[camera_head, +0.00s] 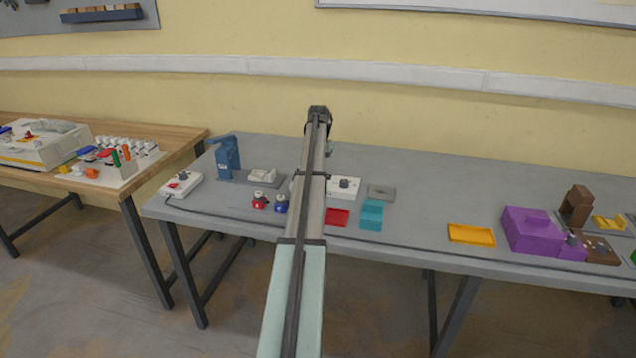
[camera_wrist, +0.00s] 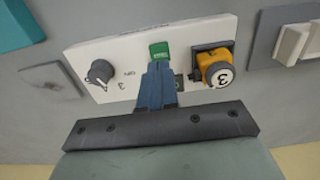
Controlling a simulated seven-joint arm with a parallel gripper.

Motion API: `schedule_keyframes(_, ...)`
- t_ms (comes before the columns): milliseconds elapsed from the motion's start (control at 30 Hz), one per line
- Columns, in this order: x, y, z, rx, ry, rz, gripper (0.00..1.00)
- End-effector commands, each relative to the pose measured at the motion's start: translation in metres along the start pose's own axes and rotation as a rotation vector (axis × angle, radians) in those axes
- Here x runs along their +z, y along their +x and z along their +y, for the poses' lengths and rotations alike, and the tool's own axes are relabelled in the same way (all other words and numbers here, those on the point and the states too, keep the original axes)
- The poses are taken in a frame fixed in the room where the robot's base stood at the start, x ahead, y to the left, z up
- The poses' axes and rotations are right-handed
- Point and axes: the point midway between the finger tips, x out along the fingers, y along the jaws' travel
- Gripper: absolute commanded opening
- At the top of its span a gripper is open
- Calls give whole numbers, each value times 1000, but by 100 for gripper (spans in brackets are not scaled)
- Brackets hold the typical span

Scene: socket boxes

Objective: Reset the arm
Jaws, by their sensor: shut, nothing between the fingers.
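My gripper (camera_wrist: 158,68) shows in the wrist view with its blue fingers together and nothing between them. It is over a white box (camera_wrist: 130,35). The fingertips appear just short of a green button (camera_wrist: 159,50); whether they touch it I cannot tell. A dark knob (camera_wrist: 101,72) is on the box left of the fingers. A yellow piece with a round white face marked 3 (camera_wrist: 216,70) is on the right. In the head view my arm runs up the middle and hides part of the white box (camera_head: 346,194). My fingers cannot be made out there.
Red (camera_head: 259,200) and blue (camera_head: 281,204) knobbed pieces and a white switch (camera_head: 262,175) are left. A purple block (camera_head: 530,230) stands farther right.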

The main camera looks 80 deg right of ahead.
Motion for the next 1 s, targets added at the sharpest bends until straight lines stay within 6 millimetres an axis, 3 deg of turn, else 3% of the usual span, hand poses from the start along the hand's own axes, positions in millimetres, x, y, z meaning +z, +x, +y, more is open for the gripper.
schedule_keyframes(200, 0, -10, 0, 0, 0, 1, 0)
schedule_keyframes(767, 2, -10, 1, -1, 1, -1, 0)
schedule_keyframes(867, 18, -6, 4, -12, 7, -8, 0)
schedule_keyframes(1000, 73, 7, 15, -52, 28, -34, 0)
